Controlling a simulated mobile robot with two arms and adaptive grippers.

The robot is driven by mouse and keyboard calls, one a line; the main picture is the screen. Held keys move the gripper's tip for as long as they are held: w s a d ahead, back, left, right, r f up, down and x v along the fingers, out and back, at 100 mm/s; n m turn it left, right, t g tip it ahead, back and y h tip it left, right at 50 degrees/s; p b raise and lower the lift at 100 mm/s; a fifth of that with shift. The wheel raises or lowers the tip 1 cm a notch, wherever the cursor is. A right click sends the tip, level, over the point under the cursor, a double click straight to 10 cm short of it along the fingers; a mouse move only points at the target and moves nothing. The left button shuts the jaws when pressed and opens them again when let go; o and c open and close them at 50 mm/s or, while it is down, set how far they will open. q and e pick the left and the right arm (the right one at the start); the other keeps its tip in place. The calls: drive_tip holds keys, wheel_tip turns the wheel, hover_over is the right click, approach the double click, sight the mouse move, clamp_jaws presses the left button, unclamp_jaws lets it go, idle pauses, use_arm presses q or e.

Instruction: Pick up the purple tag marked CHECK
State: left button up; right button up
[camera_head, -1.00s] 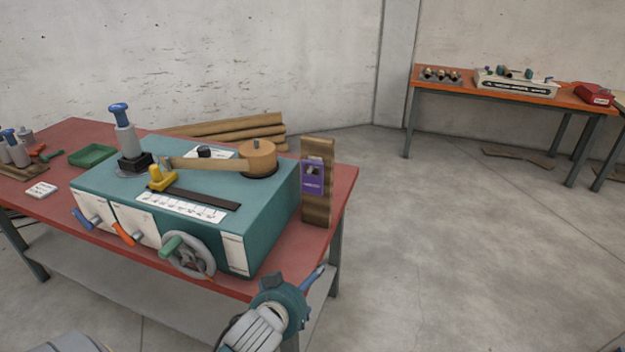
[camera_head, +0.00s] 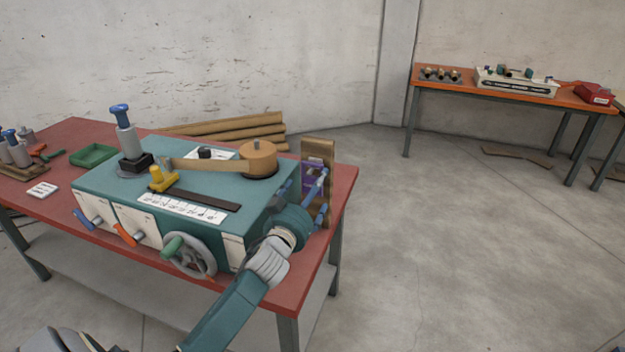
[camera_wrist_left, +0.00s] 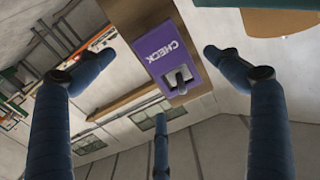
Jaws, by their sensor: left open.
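The purple tag (camera_head: 309,170) hangs on the face of an upright wooden post (camera_head: 318,149) at the right end of the red table. In the left wrist view the purple tag (camera_wrist_left: 168,47) shows the word CHECK and a dark clip or hook at its lower part. My left gripper (camera_head: 319,190) is open in front of the post, its blue fingers partly covering the tag in the head view. In the left wrist view its fingers (camera_wrist_left: 160,72) are spread around the tag, with nothing gripped. My right gripper is not in view.
The teal winder (camera_head: 110,180) with its wooden drum (camera_head: 257,157) and handwheel (camera_head: 190,255) stands left of the post on the red table (camera_head: 345,190). A green tray (camera_head: 92,154) lies further left. An orange bench (camera_head: 510,93) stands far right, with open floor before it.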

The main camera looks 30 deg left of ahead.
sight(317, 177)
use_arm(q)
drive_tip(key=p+x, duration=0.1)
drive_tip(key=x, duration=0.3)
drive_tip(key=shift+s+a+r, duration=0.1)
drive_tip(key=shift+a+r, duration=0.05)
drive_tip(key=shift+r, duration=0.05)
drive_tip(key=shift+w+f, duration=0.15)
drive_tip(key=shift+w, duration=0.3)
drive_tip(key=shift+s, duration=0.1)
drive_tip(key=c, duration=1.3)
